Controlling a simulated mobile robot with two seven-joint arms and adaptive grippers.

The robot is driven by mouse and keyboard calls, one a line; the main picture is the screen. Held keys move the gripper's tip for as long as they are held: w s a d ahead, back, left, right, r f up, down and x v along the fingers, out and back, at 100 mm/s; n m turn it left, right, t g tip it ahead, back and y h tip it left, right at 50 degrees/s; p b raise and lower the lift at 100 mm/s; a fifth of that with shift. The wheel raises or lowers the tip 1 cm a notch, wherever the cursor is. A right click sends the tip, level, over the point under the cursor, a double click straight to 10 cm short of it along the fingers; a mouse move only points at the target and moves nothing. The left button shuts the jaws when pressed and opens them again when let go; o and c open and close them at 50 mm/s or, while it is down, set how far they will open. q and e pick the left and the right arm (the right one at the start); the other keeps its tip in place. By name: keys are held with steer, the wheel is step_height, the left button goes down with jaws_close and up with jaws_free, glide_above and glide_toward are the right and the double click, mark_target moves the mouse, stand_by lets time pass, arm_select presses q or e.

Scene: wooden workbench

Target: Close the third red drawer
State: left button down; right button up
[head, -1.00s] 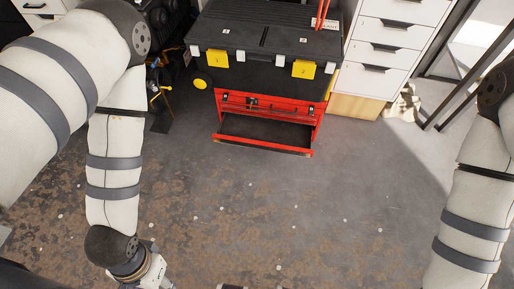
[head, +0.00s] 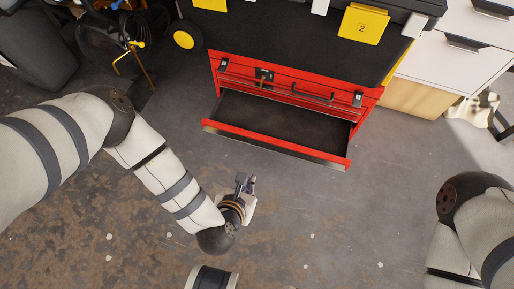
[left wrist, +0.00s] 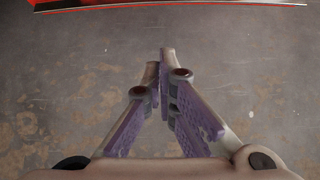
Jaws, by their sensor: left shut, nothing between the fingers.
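In the left wrist view the fingers (left wrist: 166,65) meet and point toward the red drawer edge (left wrist: 165,4) at the top. My right gripper is not in view; only my right arm shows.
White drawers (head: 452,60) stand to the right. A yellow-hubbed wheel (head: 184,39) and dark equipment are at the left. The floor (head: 330,215) in front is clear.

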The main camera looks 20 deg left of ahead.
arm_select(q)
steer(key=w+f+b, duration=0.5)
steer(key=w+f, duration=0.1)
steer(key=w, duration=0.5)
steer(key=shift+d+f, duration=0.2)
steer(key=shift+f, duration=0.05)
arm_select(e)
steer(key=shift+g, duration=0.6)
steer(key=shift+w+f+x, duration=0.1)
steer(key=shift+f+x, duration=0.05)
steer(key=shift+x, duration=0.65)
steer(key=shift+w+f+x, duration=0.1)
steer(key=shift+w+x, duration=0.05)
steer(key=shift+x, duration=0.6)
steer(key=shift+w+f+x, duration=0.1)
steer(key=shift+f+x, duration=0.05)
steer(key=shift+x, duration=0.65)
arm_select(q)
steer(key=shift+w, duration=0.1)
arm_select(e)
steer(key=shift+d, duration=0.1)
